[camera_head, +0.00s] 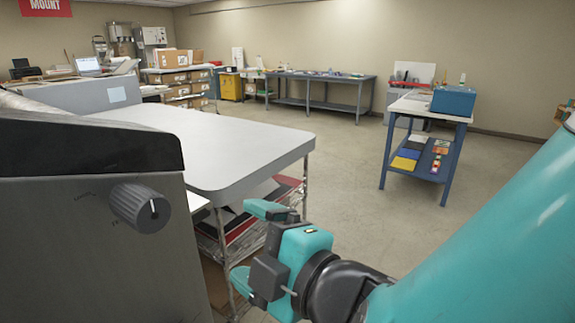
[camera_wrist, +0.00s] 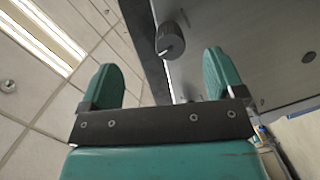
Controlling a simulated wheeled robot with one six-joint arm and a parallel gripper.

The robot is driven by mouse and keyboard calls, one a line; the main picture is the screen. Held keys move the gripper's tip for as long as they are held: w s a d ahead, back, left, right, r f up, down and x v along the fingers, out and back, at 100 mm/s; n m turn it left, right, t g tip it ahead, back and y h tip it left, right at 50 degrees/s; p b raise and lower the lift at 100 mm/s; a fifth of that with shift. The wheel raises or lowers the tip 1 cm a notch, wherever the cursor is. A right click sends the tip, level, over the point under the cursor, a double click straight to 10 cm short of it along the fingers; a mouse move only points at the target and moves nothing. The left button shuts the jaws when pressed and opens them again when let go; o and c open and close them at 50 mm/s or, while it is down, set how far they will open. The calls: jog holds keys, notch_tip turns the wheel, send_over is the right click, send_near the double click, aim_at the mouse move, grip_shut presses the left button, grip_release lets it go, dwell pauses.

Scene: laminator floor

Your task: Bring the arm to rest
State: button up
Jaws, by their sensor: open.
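My gripper (camera_head: 252,243) is in the lower middle of the head view, at the end of my teal arm. It is beside the shelf under the white tabletop and to the right of the grey machine (camera_head: 95,235) with a dark knob (camera_head: 141,207). In the wrist view my gripper (camera_wrist: 163,75) shows two teal fingers spread apart with nothing between them. The knob (camera_wrist: 170,40) appears beyond the fingertips, apart from them. The grey machine side (camera_wrist: 245,50) fills the right of that view.
A white tabletop (camera_head: 220,150) with shelved sheets below stands close on the left. A blue side table (camera_head: 440,112) bears a blue box (camera_head: 453,101) at the right. A long bench (camera_head: 320,78) is at the back wall. The floor between (camera_head: 335,165) is clear.

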jog(key=w+d+f+m+g+h, duration=0.2)
jog(key=d+m+h, duration=0.2)
jog(key=d+m, duration=0.3)
jog(key=w+d+f+m+g+h, duration=0.1)
jog(key=w+d+f+m+h, duration=0.15)
jog(key=d+m+h, duration=0.45)
jog(key=s+d+r+m+g+y, duration=0.1)
jog(key=s+d+g, duration=0.2)
jog(key=s, duration=0.4)
jog(key=s+d+r+m+g+y, duration=0.1)
jog(key=s+d+r+g, duration=0.1)
jog(key=s+g, duration=0.3)
jog(key=shift+s+d, duration=0.65)
jog(key=shift+s, duration=0.35)
